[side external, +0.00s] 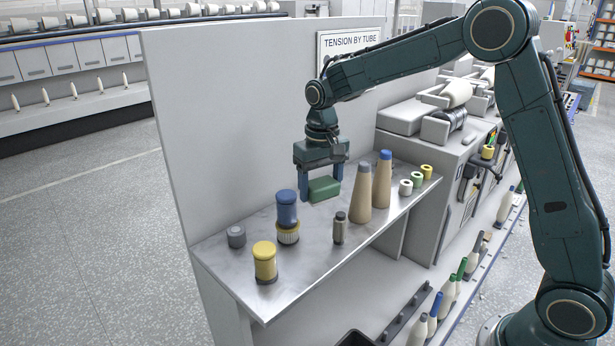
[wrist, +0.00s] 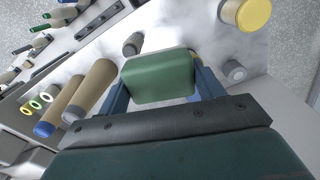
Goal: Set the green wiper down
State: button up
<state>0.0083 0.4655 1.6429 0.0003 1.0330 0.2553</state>
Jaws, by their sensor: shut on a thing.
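The green wiper (side external: 324,188) is a block held between the two fingers of my gripper (side external: 321,182). In the wrist view the wiper (wrist: 158,77) fills the space between the fingers of my gripper (wrist: 160,92), which is shut on it. In the side view the wiper is over the back part of the metal shelf (side external: 330,241). I cannot tell whether its underside touches the shelf or hangs just above it.
A blue bobbin (side external: 286,207) on a ribbed base stands left of the wiper. Two tall tan cones (side external: 360,190) stand close on its right. A dark grey cylinder (side external: 339,228), a yellow bobbin (side external: 265,262) and a grey piece (side external: 236,237) stand nearer the front and left. A wall (side external: 235,110) rises behind.

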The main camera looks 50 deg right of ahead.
jog(key=w+d+n, duration=0.5)
jog(key=w+d, duration=0.1)
jog(key=w, duration=0.1)
jog(key=n, duration=1.6)
send_over(348, 184)
notch_tip(348, 184, down, 6)
jog(key=shift+f, duration=0.25)
jog(key=shift+f, duration=0.15)
jog(key=shift+f, duration=3.25)
jog(key=shift+f, duration=0.6)
jog(key=o, duration=1.1)
